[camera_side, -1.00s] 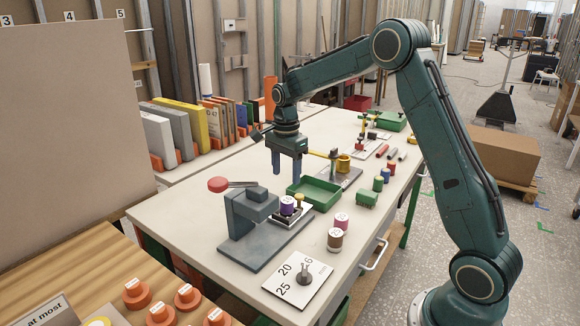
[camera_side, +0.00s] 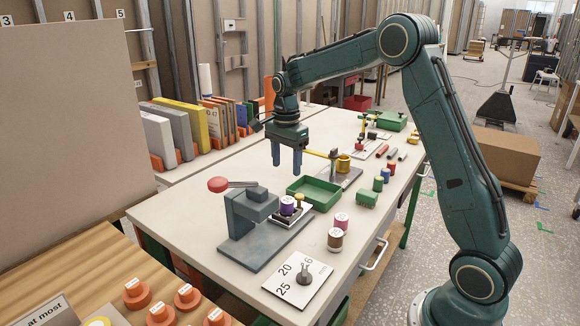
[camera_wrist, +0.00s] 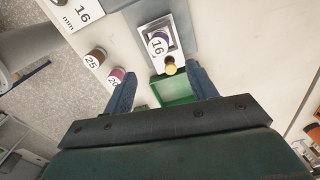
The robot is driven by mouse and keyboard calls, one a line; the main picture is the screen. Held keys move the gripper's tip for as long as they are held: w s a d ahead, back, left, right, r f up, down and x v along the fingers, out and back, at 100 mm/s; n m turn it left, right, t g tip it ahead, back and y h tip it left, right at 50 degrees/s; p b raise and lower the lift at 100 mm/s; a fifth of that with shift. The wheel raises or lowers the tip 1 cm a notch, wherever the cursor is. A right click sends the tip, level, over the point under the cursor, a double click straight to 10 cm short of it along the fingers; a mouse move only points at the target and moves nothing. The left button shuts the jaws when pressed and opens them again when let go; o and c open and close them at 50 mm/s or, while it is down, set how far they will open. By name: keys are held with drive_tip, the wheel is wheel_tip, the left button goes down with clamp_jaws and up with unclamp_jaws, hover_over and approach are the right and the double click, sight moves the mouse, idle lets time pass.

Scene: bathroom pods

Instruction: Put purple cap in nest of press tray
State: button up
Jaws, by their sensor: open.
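The purple cap (camera_side: 287,205), its top marked 16, stands upright on the small light press tray (camera_side: 304,215) beside the grey press (camera_side: 249,215). I cannot see the nest's bottom under the cap. My gripper (camera_side: 286,164) is open and empty, above the table behind the press and the green bin. Its two fingers (camera_wrist: 160,75) are wide apart in the wrist view, clear of the cap.
A green bin (camera_side: 315,190) stands behind the tray. A pink cap (camera_side: 341,219) and a brown cap (camera_side: 335,240) stand to its right. The press's red-knobbed lever (camera_side: 218,184) sticks out left. A number card (camera_side: 298,279) lies in front. The table's left part is clear.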

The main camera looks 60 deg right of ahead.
drive_tip(key=s+a+r+n+t, duration=0.2)
drive_tip(key=s+a+r+n, duration=0.45)
drive_tip(key=s, duration=0.35)
drive_tip(key=s+a+r+n+t, duration=0.2)
drive_tip(key=s+a+r+n, duration=0.4)
drive_tip(key=s, duration=0.4)
drive_tip(key=s+a+f+n+t, duration=0.1)
drive_tip(key=s+f+n, duration=0.2)
drive_tip(key=s+n, duration=0.4)
drive_tip(key=s, duration=0.2)
drive_tip(key=shift+s+a+f+t, duration=0.15)
drive_tip(key=shift+s+t, duration=0.15)
drive_tip(key=shift+s, duration=0.05)
